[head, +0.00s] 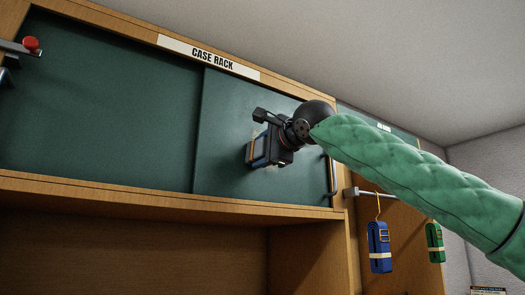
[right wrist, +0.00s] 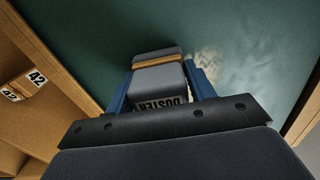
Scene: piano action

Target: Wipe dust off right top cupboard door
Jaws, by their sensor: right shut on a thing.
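The right top cupboard door (head: 225,130) is a dark green sliding panel under the "CASE RACK" sign, and its surface also fills the right wrist view (right wrist: 265,50). My right gripper (head: 262,148) is in front of it, shut on a grey duster (right wrist: 157,75) with a tan band and partly hidden "DUSTER" lettering. The duster's head is at or very near the door; I cannot tell whether it touches. A pale, speckled dust patch (right wrist: 209,64) shows on the door just right of the duster in the right wrist view. My left gripper is not in view.
A vertical handle (head: 332,178) stands at the door's right edge. A wooden ledge (head: 150,196) runs below the doors. Blue (head: 379,247) and green (head: 435,242) folded items hang at the right. A red knob (head: 31,43) is at the far left. Number tags (right wrist: 36,78) mark the wood.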

